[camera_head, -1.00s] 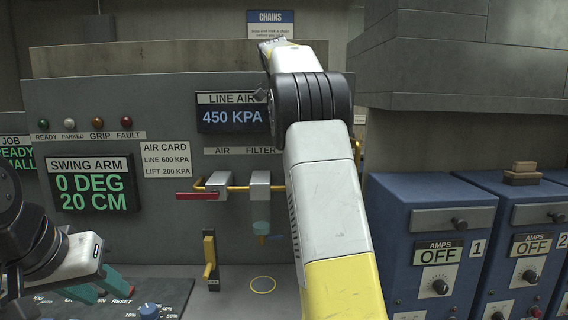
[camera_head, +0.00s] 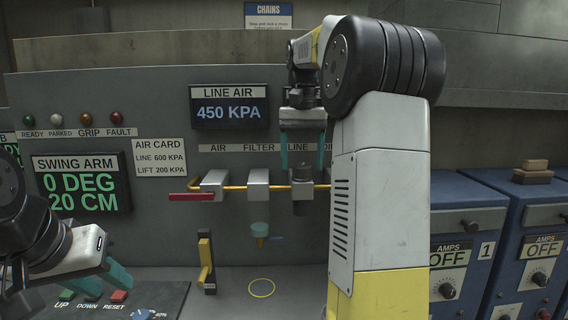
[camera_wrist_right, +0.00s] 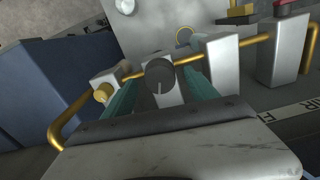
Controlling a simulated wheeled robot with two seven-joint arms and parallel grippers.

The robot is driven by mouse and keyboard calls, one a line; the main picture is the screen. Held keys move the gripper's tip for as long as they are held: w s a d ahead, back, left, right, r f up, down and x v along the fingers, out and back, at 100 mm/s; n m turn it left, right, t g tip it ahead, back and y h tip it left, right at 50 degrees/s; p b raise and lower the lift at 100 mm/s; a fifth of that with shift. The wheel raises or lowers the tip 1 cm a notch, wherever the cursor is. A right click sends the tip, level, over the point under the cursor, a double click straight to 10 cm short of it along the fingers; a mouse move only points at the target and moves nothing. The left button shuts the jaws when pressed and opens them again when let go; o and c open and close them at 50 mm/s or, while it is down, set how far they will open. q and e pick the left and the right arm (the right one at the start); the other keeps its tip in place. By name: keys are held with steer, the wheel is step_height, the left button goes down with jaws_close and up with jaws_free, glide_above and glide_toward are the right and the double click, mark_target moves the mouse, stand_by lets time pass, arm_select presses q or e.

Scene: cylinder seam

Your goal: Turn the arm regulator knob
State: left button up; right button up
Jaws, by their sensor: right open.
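A dark round knob (camera_wrist_right: 160,75) with a pale pointer line shows in the right wrist view, on a grey block of the brass air pipe. In the head view this block (camera_head: 302,191) is below the label "LINE"; I cannot tell whether it is the arm regulator, as my right arm hides the panel to its right. My right gripper (camera_head: 302,165) points down in front of it, open, with teal fingers on either side of the knob; contact cannot be made out. My left gripper (camera_head: 106,283) is low at the left, its teal fingers apart and empty, above the button console.
The pipe also carries a block with a red lever (camera_head: 190,197) and a filter block (camera_head: 258,184). A yellow-handled lever (camera_head: 206,262) stands below. The line air display (camera_head: 229,112) reads 450 KPA. Blue cabinets (camera_head: 466,215) stand at the right.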

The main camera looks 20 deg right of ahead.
steer(key=shift+f, duration=0.5)
steer(key=shift+c, duration=0.5)
steer(key=c, duration=1.3)
steer(key=shift+o, duration=0.2)
